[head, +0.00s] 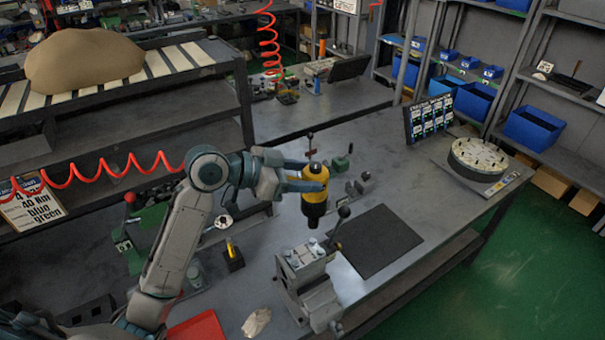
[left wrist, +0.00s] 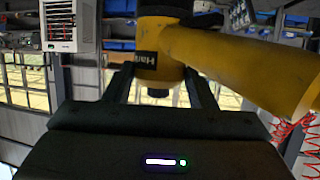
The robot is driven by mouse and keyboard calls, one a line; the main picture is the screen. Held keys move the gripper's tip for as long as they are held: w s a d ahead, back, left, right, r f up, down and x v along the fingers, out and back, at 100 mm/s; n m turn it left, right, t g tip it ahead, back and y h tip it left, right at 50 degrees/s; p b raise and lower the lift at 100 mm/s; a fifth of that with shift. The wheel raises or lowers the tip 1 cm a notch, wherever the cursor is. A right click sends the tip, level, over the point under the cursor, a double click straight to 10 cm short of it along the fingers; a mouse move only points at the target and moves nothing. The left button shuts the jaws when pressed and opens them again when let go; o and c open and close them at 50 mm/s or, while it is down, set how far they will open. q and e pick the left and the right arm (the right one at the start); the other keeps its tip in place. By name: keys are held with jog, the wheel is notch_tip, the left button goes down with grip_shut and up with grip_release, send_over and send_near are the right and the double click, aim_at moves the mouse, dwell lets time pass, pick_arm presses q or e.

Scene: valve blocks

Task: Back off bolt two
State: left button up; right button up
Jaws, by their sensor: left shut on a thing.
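My left gripper (head: 306,181) is shut on a yellow and black power tool (head: 315,190), held upright above the bench. The tool's yellow body (left wrist: 190,55) fills the top of the left wrist view between the two dark fingers. Its black lower end points down, apart from the valve block. The grey valve block (head: 303,258) sits in a vise (head: 318,295) at the front of the bench, below and slightly left of the tool. Small round bolt heads show on its top; I cannot tell which is bolt two. My right gripper is not in view.
A dark mat (head: 375,241) lies right of the vise. A round white-topped fixture (head: 478,158) and a label board (head: 429,120) stand at the bench's far right. A red tray (head: 197,328) and a crumpled rag (head: 257,321) lie at the front left. A red coiled hose (head: 90,178) hangs at left.

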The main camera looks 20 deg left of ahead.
aim_at(303, 201)
pick_arm(q)
jog(key=shift+f+b, duration=1.75)
jog(key=shift+f, duration=0.5)
jog(key=shift+f+b, duration=0.5)
jog(key=shift+f, duration=0.4)
jog(key=shift+r, duration=0.1)
dwell(0.5)
jog(key=shift+s+f, duration=0.2)
jog(key=shift+f, duration=0.25)
dwell(1.8)
